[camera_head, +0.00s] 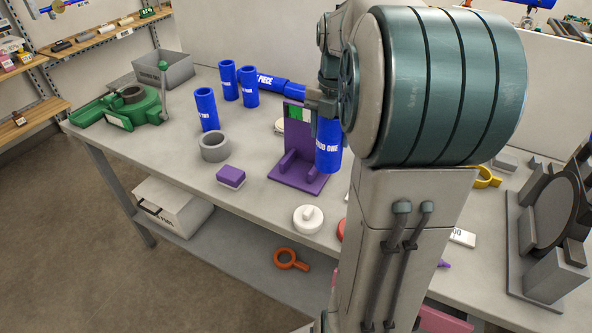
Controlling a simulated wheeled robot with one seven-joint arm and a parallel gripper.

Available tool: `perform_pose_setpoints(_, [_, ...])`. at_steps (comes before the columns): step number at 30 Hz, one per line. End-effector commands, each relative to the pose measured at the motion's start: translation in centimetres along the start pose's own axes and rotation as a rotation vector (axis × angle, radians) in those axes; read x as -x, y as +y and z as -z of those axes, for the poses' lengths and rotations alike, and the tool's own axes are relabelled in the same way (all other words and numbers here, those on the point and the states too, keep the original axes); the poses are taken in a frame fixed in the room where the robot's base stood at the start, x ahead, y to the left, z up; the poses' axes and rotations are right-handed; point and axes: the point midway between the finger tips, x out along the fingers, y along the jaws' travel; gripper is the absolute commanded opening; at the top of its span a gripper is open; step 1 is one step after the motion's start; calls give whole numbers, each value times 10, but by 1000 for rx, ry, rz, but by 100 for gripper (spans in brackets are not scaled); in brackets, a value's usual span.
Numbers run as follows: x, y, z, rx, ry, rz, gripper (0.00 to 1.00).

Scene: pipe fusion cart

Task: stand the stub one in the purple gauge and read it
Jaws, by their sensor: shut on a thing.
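Stub one (328,147) is a blue tube with white lettering, part of which is hidden. It hangs roughly upright below my gripper (322,104), at the right side of the purple gauge. My gripper is shut on its upper end; the fingers are partly hidden by my arm. The purple gauge (288,183) stands on the bench, with a flat base, low blocks and an upright back plate with a green patch near its top. The stub overlaps the right part of the back plate in this view. I cannot tell whether its lower end touches the base.
Several other blue tubes (206,109) and a long blue piece (272,83) are behind. A grey ring (214,146), purple block (231,176) and white round part (308,218) lie near the gauge. A green clamp (127,105) is left; a grey machine (548,225) is right.

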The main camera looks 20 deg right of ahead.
Motion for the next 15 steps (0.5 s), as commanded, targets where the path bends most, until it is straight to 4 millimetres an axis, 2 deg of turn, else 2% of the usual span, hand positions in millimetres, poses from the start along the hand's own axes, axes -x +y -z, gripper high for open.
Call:
perform_pose_setpoints(5, [-10,8,-4,4,0,0,28])
perform_pose_setpoints(15, [-46,59,-38,5,3,1,28])
